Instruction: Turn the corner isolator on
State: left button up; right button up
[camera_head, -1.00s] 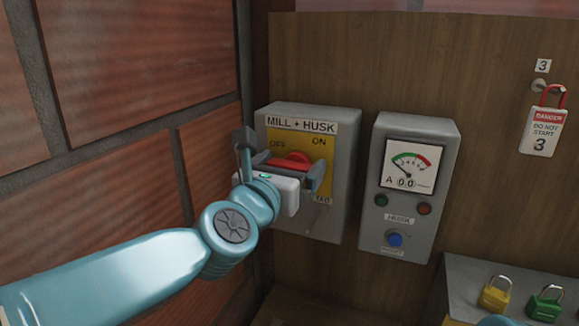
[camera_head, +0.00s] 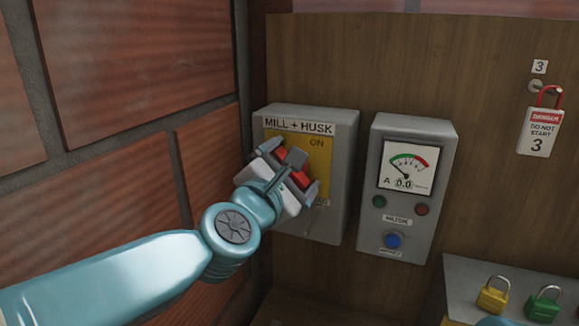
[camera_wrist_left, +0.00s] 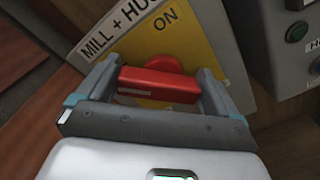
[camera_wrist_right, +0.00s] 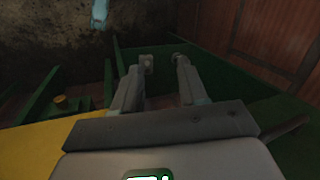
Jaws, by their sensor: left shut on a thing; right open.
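The corner isolator is a grey box (camera_head: 342,150) labelled MILL + HUSK, with a yellow plate (camera_head: 318,150) marked ON. Its red handle (camera_head: 303,178) lies between the fingers of my left gripper (camera_head: 290,172), which is shut on it. In the left wrist view the red handle (camera_wrist_left: 158,86) spans the gap between the fingers, and the ON mark shows beyond it. In the head view the handle is tilted and partly hidden by my gripper; the OFF mark is covered. My right gripper (camera_wrist_right: 164,62) is open and empty in the right wrist view, away from the isolator.
A grey meter box (camera_head: 412,190) stands right of the isolator, its gauge near 0.0, with a blue button (camera_head: 393,240). A red-hasped danger tag (camera_head: 538,130) hangs at right. Yellow (camera_head: 493,295) and green (camera_head: 543,303) padlocks sit lower right. A brick wall (camera_head: 140,70) is close at left.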

pick_arm(q)
jog(key=m, duration=0.4)
jog(key=shift+d+f+m+p, duration=0.15)
jog(key=shift+f+m+p, duration=0.05)
jog(key=shift+m+p, duration=0.45)
jog(key=shift+m, duration=1.85)
jog(key=o, duration=0.7)
jog(key=b+v, duration=0.1)
jog(key=v, duration=1.5)
jog(key=shift+s, duration=0.15)
